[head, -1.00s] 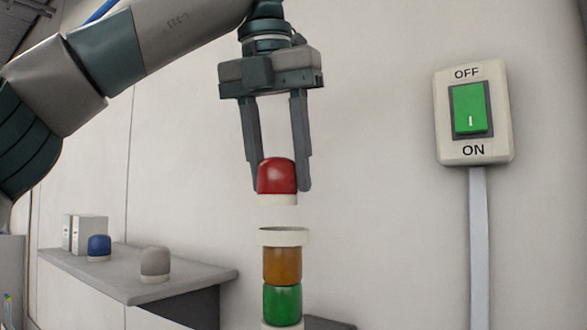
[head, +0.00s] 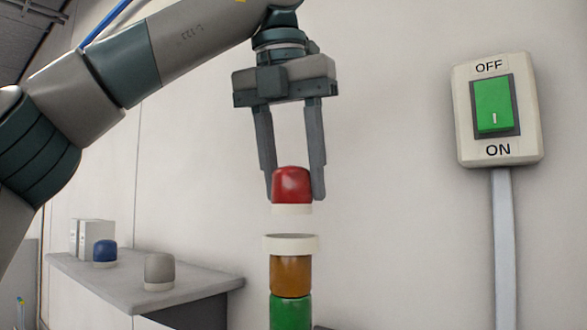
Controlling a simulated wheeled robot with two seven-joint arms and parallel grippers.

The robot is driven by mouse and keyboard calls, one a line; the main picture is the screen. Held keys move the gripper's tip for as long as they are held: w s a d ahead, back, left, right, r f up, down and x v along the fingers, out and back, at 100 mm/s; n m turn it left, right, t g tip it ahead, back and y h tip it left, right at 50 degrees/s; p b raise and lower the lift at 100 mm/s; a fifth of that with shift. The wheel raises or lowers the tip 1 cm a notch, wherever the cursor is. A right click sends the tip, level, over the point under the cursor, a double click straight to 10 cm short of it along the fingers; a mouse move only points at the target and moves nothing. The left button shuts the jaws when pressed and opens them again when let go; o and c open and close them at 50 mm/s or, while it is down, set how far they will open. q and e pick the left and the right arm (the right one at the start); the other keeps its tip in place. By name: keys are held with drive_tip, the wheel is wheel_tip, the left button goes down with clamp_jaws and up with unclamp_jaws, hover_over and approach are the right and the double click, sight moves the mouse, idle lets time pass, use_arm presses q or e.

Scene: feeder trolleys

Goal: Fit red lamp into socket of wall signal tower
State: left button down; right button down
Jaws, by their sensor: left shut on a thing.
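The red lamp (head: 292,185), a red dome on a white base ring, is held upright between the fingers of my left gripper (head: 294,188). That gripper points straight down and is shut on the lamp. The signal tower (head: 290,275) stands below, with an amber section over a green one. Its white socket ring (head: 291,244) is on top. A small gap of wall shows between the lamp's base and the socket, and the lamp looks roughly centred over it. The socket's inside is hidden at this angle. My right gripper is not in view.
A grey shelf (head: 200,289) at the left carries a blue lamp (head: 105,251), a grey-white lamp (head: 159,270) and white box-like items (head: 92,239). A switch box (head: 497,110) with a green rocker is on the wall at the right, above a conduit (head: 504,240). The wall between tower and switch is clear.

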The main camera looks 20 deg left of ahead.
sight(293, 202)
use_arm(q)
drive_tip(key=shift+s+f, duration=0.15)
drive_tip(key=shift+f, duration=0.7)
drive_tip(key=shift+f, duration=0.25)
idle(0.9)
drive_tip(key=shift+f+b, duration=0.8)
drive_tip(key=shift+f, duration=0.05)
drive_tip(key=c, duration=0.9)
unclamp_jaws()
drive_tip(key=shift+c, duration=0.2)
drive_tip(key=shift+r, duration=0.2)
